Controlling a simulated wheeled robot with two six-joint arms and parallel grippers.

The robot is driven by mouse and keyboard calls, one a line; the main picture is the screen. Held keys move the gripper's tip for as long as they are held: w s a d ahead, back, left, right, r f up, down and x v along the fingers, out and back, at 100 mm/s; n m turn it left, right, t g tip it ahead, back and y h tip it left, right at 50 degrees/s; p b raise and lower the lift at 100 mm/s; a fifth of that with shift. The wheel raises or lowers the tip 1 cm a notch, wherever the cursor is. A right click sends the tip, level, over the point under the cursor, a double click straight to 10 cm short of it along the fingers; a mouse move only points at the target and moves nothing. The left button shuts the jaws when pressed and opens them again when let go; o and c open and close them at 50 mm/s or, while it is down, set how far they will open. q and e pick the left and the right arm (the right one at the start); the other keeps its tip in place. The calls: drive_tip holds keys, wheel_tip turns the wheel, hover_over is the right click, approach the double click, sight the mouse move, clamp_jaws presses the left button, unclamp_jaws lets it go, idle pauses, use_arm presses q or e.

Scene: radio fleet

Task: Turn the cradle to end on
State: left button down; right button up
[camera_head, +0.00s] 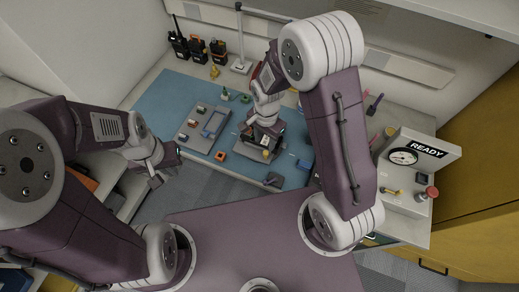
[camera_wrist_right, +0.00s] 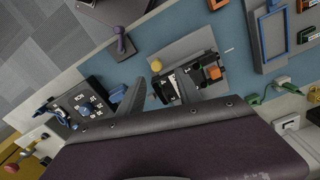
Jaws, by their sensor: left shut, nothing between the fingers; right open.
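What looks like the cradle, a dark block with a pale edge and an orange part (camera_wrist_right: 200,76), sits on a grey plate (camera_wrist_right: 185,48) in the right wrist view. In the head view my right arm hides most of it; the plate's front (camera_head: 251,154) shows below. My right gripper (camera_wrist_right: 160,94) is open, with its fingers pointing toward the block; I cannot tell whether they touch it. In the head view the right gripper (camera_head: 262,137) is above the blue mat (camera_head: 165,97). My left gripper (camera_head: 155,181) is shut and empty, off the mat's front left.
A grey board with a blue frame (camera_head: 213,124) lies left of the cradle. Several radios (camera_head: 197,48) stand at the back left beside a lamp-like stand (camera_head: 241,64). A panel with a gauge and READY sign (camera_head: 404,157) stands at the right. A dark handled tool (camera_wrist_right: 122,44) lies near the mat's edge.

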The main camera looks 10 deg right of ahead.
sight(266, 152)
drive_tip(key=shift+s, duration=0.25)
drive_tip(key=shift+s+d+f, duration=0.15)
drive_tip(key=shift+s+d, duration=0.05)
drive_tip(key=shift+s, duration=0.05)
drive_tip(key=f, duration=0.7)
drive_tip(key=shift+w+a+f+p, duration=0.1)
drive_tip(key=shift+w+f+p, duration=0.15)
drive_tip(key=shift+f+p, duration=0.1)
drive_tip(key=shift+s+f, duration=0.15)
drive_tip(key=shift+f, duration=0.3)
clamp_jaws()
